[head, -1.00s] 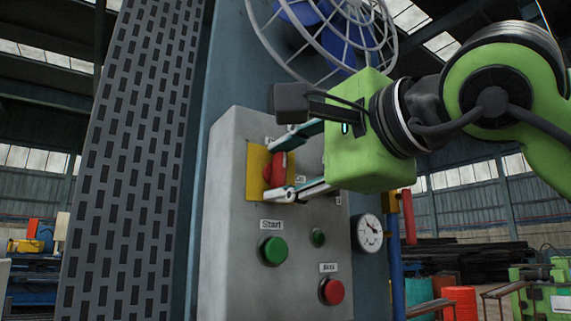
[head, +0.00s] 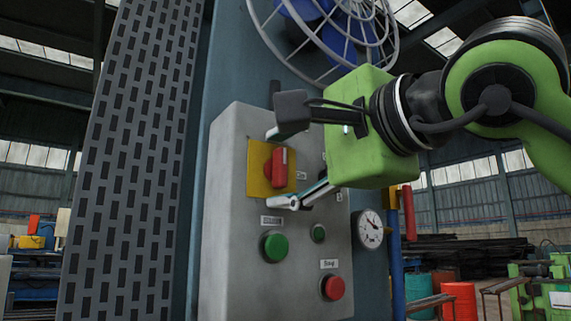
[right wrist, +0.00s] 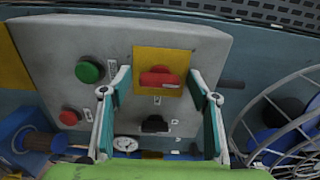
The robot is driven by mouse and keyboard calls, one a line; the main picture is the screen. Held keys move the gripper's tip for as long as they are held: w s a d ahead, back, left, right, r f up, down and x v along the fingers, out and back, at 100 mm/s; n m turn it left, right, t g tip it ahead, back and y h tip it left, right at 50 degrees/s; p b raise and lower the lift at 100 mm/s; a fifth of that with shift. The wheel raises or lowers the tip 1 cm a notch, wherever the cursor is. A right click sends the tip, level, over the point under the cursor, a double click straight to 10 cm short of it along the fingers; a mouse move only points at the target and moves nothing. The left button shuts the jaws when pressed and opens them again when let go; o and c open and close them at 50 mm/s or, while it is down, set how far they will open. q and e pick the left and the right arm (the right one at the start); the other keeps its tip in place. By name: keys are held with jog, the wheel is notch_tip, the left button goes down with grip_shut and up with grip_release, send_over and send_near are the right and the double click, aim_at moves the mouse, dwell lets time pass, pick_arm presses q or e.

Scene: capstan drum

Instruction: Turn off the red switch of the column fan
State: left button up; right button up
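The red switch (head: 277,168) is a rotary knob on a yellow plate (head: 258,181) on the grey control box. In the head view its handle stands roughly upright. In the right wrist view the red switch (right wrist: 158,78) lies crosswise, with a pale mark near its right end. My right gripper (head: 281,169) is open, one finger above the knob and one below. In the right wrist view my right gripper (right wrist: 159,95) has a finger on each side of the knob, with clear gaps to it. The column fan (head: 335,30) is above the box. My left gripper is not in view.
Below the switch are a green button (head: 274,247), a small green lamp (head: 318,233) and a red button (head: 333,287). A round gauge (head: 369,229) is at the box's right side. A perforated panel (head: 130,150) stands on the left.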

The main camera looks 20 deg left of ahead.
jog(key=v, duration=1.2)
jog(key=shift+f, duration=0.1)
